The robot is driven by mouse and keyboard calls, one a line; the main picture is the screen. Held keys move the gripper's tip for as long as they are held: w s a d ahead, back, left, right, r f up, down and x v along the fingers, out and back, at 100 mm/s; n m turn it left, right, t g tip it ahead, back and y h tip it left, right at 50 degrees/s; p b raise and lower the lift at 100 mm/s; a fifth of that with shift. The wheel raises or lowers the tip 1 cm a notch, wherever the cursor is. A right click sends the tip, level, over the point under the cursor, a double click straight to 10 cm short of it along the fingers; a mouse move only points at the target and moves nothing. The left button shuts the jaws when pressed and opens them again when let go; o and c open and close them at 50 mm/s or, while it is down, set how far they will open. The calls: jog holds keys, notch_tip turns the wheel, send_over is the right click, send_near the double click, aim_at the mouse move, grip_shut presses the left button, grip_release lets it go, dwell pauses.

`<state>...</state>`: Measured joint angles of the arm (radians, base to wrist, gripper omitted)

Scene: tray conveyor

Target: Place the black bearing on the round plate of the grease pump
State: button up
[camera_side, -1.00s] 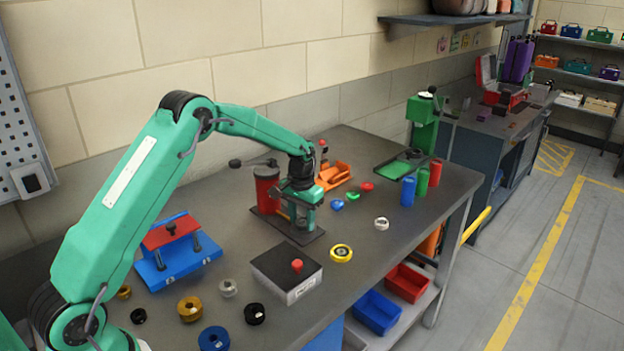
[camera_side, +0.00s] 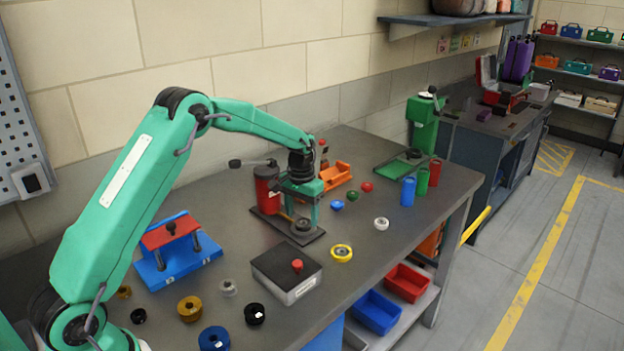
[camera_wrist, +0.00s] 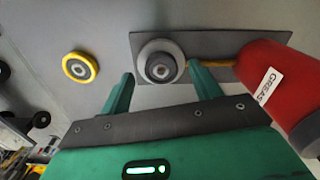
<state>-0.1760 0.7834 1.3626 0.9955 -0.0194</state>
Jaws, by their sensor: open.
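The grease pump has a red cylinder (camera_side: 266,188) labelled GREASE, which also shows in the wrist view (camera_wrist: 272,85), and a dark base plate. On that base is the grey round plate (camera_wrist: 143,72). A dark ring-shaped piece with a lighter centre, which looks like the black bearing (camera_wrist: 160,66), lies flat on the round plate, near its middle. My gripper (camera_wrist: 160,71) is open above the round plate, one finger on each side and apart from the dark piece. In the side view my gripper (camera_side: 303,208) stands over the pump base and partly hides the plate.
A yellow-rimmed bearing (camera_wrist: 80,68) lies left of the pump base in the wrist view. A dark box with a red button (camera_side: 287,271) stands in front of the pump. A blue-and-red fixture (camera_side: 178,250) and several other rings lie nearer the arm.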

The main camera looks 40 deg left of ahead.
aim_at(302, 224)
notch_tip(302, 224, up, 10)
dwell(0.5)
jog(key=shift+r, duration=0.1)
dwell(0.4)
jog(key=s+d+r+t, duration=0.1)
jog(key=s+d+r, duration=0.1)
jog(key=s+r, duration=0.25)
jog(key=s+d+r+m+t, duration=0.1)
jog(key=s+d+r, duration=0.1)
jog(key=s+r, duration=0.3)
jog(key=s+d+r+t, duration=0.1)
jog(key=s+d+r, duration=0.2)
jog(key=s, duration=0.4)
jog(key=s+d+f+t, duration=0.1)
jog(key=s, duration=0.7)
jog(key=s+d+f+m+t, duration=0.1)
jog(key=s, duration=0.7)
jog(key=shift+s+d+f+t, duration=0.2)
jog(key=shift+d+f+t, duration=0.1)
jog(key=shift+d+f, duration=0.1)
